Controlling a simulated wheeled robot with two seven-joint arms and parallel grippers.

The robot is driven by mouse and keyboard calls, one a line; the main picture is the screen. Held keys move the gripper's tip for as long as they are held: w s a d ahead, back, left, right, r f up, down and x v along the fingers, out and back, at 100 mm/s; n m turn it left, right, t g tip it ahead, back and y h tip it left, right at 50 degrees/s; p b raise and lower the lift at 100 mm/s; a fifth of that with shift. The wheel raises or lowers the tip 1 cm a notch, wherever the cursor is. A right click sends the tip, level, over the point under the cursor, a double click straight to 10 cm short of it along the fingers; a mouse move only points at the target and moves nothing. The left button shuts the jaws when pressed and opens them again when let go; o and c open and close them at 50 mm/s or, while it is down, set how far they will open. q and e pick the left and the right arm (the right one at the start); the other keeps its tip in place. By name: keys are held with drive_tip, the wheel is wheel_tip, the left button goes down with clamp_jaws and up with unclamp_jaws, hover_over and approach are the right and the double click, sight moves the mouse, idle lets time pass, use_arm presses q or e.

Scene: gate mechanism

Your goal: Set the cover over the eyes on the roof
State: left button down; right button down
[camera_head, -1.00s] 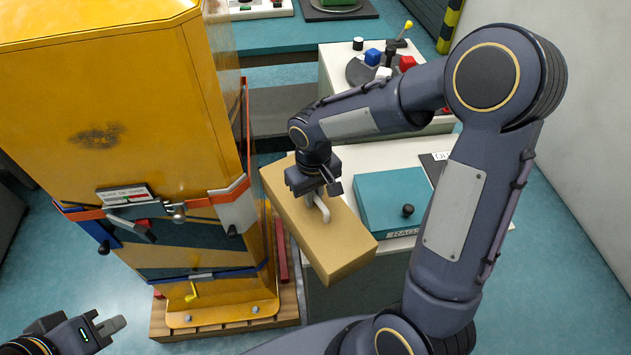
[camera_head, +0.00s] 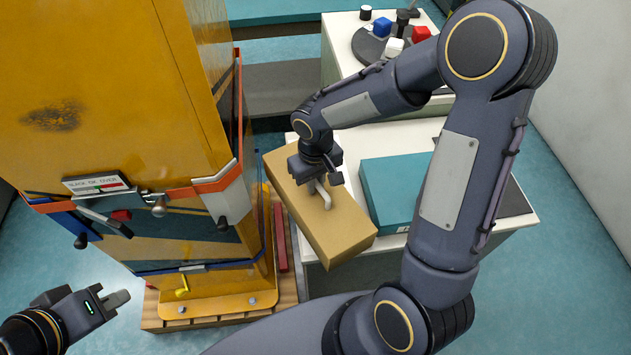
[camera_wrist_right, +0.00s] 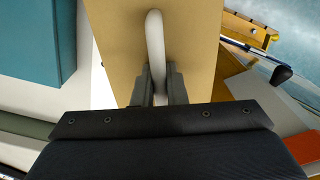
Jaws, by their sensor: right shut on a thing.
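The cover is a long tan box (camera_head: 335,225) with a pale loop handle (camera_head: 322,194) on top. My right gripper (camera_head: 318,180) is shut on that handle and holds the box tilted, between the yellow cabinet and the white table. In the right wrist view the two fingers close on the handle (camera_wrist_right: 154,50), with the tan top (camera_wrist_right: 190,40) around it. My left gripper (camera_head: 112,300) is empty at the lower left, apart from everything; its finger gap is not clear. The yellow cabinet (camera_head: 90,70) stands at the left. Its roof and any eyes are out of view.
The white table (camera_head: 475,225) carries a teal box (camera_head: 395,195). Behind it, a white stand holds a dark round plate (camera_head: 375,48) with coloured blocks. Levers (camera_head: 105,220) and an orange rail (camera_head: 205,185) stick out from the cabinet front. The wooden pallet (camera_head: 205,318) lies under the cabinet.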

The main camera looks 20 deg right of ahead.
drive_tip(key=shift+f, duration=0.1)
drive_tip(key=c, duration=1.9)
unclamp_jaws()
drive_tip(key=o, duration=0.4)
drive_tip(key=shift+o, duration=0.2)
